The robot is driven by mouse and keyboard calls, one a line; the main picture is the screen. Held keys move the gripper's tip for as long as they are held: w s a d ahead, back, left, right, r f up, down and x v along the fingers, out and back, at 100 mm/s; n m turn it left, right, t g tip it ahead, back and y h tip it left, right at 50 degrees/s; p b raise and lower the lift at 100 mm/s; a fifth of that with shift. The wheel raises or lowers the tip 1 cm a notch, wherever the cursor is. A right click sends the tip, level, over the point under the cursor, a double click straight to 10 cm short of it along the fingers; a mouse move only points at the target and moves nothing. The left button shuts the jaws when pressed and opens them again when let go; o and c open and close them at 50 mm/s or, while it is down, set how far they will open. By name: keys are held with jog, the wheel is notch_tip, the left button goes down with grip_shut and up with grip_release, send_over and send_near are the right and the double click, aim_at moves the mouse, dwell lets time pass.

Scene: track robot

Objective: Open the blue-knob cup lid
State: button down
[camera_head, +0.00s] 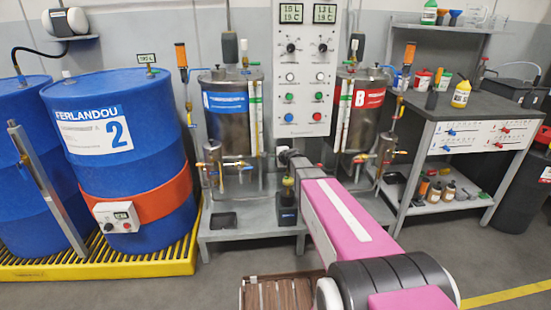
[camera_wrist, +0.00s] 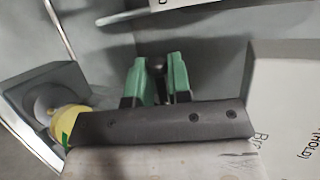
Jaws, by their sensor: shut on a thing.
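My gripper (camera_wrist: 159,70) shows two green fingers in the wrist view, close together with a narrow gap. A small dark thing (camera_wrist: 157,66) sits between them; most of it is hidden, and I cannot tell its colour or whether it is the lid's knob. In the head view the end of my pink arm reaches the space between the two tanks, below the control panel. A small steel cup (camera_head: 212,166) with brass fittings is in front of tank A; a similar one (camera_head: 385,152) is in front of tank B. I cannot make out a blue knob on a lid.
The white control panel (camera_head: 304,70) stands between tank A (camera_head: 222,125) and tank B (camera_head: 352,125). Blue drums (camera_head: 125,150) stand on a yellow grate (camera_head: 100,265) at left. A workbench (camera_head: 440,115) with bottles is at right. Grey floor is open at lower right.

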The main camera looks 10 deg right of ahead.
jog(key=shift+w+f+m+g+h, duration=0.1)
jog(key=shift+w+m+g+h, duration=0.15)
jog(key=shift+w+g, duration=0.7)
jog(key=shift+w+f+m+g+h, duration=0.15)
jog(key=shift+w+m+g, duration=0.3)
jog(key=shift+g, duration=0.8)
jog(key=shift+w+r, duration=0.1)
jog(key=c, duration=1.3)
grip_release()
jog(key=shift+o, duration=0.2)
jog(key=v, duration=1)
jog(key=shift+r, duration=0.3)
jog(key=shift+d, duration=0.1)
